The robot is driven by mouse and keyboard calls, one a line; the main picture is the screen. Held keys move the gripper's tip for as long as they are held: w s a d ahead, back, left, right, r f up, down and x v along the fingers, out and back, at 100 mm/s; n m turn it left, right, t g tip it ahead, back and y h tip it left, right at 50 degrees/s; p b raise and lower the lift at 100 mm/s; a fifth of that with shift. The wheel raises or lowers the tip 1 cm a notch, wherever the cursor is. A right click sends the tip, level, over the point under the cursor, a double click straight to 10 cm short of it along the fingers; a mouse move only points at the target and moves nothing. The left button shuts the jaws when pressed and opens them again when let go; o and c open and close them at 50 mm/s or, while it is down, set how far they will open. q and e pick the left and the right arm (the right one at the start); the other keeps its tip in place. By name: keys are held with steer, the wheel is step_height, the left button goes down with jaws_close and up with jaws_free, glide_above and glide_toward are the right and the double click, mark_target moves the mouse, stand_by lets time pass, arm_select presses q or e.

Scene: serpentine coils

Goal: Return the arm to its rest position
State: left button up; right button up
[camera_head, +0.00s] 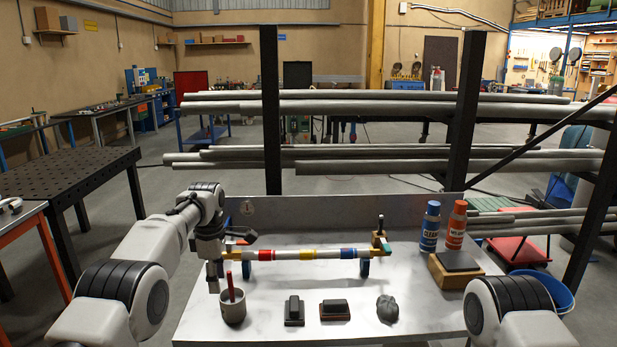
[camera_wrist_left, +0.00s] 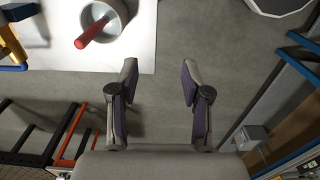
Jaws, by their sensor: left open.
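My left arm (camera_head: 155,243) comes in from the left, and its wrist is at the left end of the metal table (camera_head: 275,325). My left gripper (camera_head: 213,277) points down beside the grey cup (camera_head: 233,311) and the left end of the striped bar (camera_head: 305,253). In the left wrist view the gripper (camera_wrist_left: 158,85) is open and empty. Its two fingers stand well apart over the grey floor, just off the table's edge. The cup with a red handle in it shows at the top left there. My right gripper is not in view; only a right arm link shows.
Dark blocks (camera_head: 294,311) and a grey lump (camera_head: 387,308) lie along the front of the table. A blue bottle (camera_head: 430,226) and a red bottle (camera_head: 456,225) stand at the back right near a wooden block (camera_head: 440,276). A pipe rack (camera_head: 470,110) stands behind.

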arm_select(q)
steer(key=s+a+f+m+g+b, duration=0.2)
steer(key=s+f+g, duration=0.1)
steer(key=s+f, duration=1.25)
steer(key=s+a+f+m+g+b, duration=0.1)
steer(key=s+f+m+g, duration=0.1)
steer(key=s+f, duration=1.3)
steer(key=s+f+m+t, duration=0.3)
steer(key=s+m, duration=0.8)
steer(key=s, duration=1)
steer(key=w+m+t, duration=0.2)
steer(key=w+m, duration=0.1)
steer(key=shift+w+a+r+b, duration=0.1)
steer(key=shift+w+r+b, duration=0.05)
steer(key=shift+w+b, duration=0.25)
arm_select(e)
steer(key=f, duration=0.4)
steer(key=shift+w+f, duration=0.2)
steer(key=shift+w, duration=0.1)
